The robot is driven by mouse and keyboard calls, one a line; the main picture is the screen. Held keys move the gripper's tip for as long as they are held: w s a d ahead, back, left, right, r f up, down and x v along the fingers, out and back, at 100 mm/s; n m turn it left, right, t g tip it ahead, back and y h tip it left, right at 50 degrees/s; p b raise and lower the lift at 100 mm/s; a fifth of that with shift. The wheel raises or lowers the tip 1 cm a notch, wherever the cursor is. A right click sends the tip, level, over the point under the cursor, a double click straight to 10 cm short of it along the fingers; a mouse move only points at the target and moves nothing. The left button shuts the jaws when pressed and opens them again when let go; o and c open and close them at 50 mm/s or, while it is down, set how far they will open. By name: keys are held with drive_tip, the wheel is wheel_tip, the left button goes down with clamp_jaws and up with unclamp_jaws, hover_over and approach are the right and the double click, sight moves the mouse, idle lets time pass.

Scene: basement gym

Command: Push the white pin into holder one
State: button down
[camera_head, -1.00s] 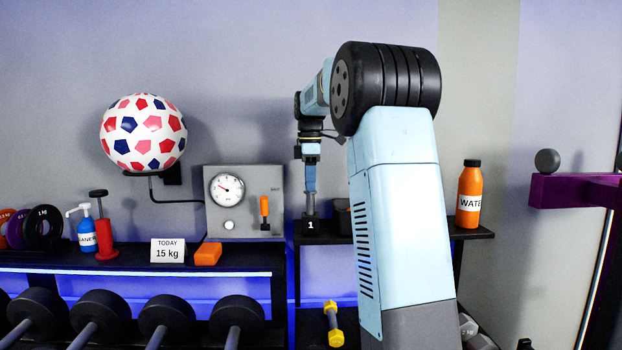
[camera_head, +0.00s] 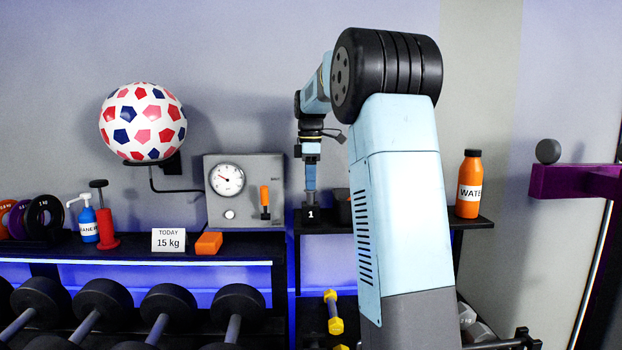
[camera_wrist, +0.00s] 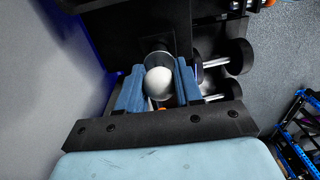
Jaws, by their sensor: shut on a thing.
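The white pin's rounded top (camera_wrist: 158,82) shows between the blue fingers of my gripper (camera_wrist: 156,72) in the wrist view. My gripper is shut on the pin. In the head view, my gripper (camera_head: 310,185) points straight down just above holder one (camera_head: 311,214), a small black block marked "1" on the black shelf. In the wrist view, a grey round rim shows beyond the pin's top. The pin's lower part is hidden by the fingers, so I cannot tell how deep it sits in the holder.
A dark bin (camera_head: 342,207) stands close right of the holder, partly behind my arm. A grey gauge box (camera_head: 245,195) stands to the left, and an orange water bottle (camera_head: 469,185) to the right. Dumbbells (camera_head: 235,305) lie below.

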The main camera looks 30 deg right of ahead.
idle(0.3)
drive_tip(key=c, duration=0.7)
unclamp_jaws()
drive_tip(key=shift+o, duration=0.2)
wheel_tip(320, 180, up, 14)
drive_tip(key=shift+f, duration=0.15)
